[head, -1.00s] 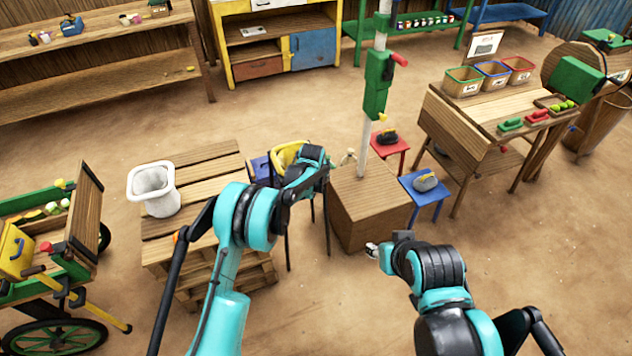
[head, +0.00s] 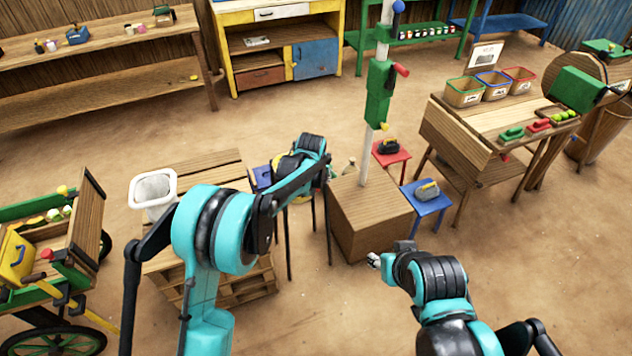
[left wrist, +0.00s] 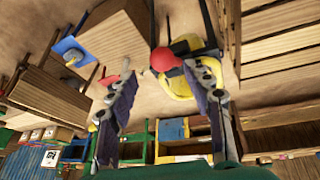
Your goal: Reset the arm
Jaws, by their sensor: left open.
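My left arm reaches in from the left in the head view, its black wrist over a yellow object beside the wooden box; its fingers are hidden there. In the left wrist view my left gripper (left wrist: 163,72) is open, with its two fingers apart. A red ball (left wrist: 163,59) shows between the fingertips, in front of the yellow object (left wrist: 180,88); I cannot tell whether anything touches it. My right gripper (head: 374,260) is low in front of the wooden box (head: 372,220), small and partly hidden. A white post with a green block (head: 379,92) and red handle rises from the box.
A white bucket (head: 152,186) stands on a slatted pallet table (head: 205,168) at left, close to my left arm. A blue stool (head: 427,205) and red stool (head: 391,156), each bearing a weight, stand right of the post. A cart (head: 88,215) is far left. Open floor lies behind.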

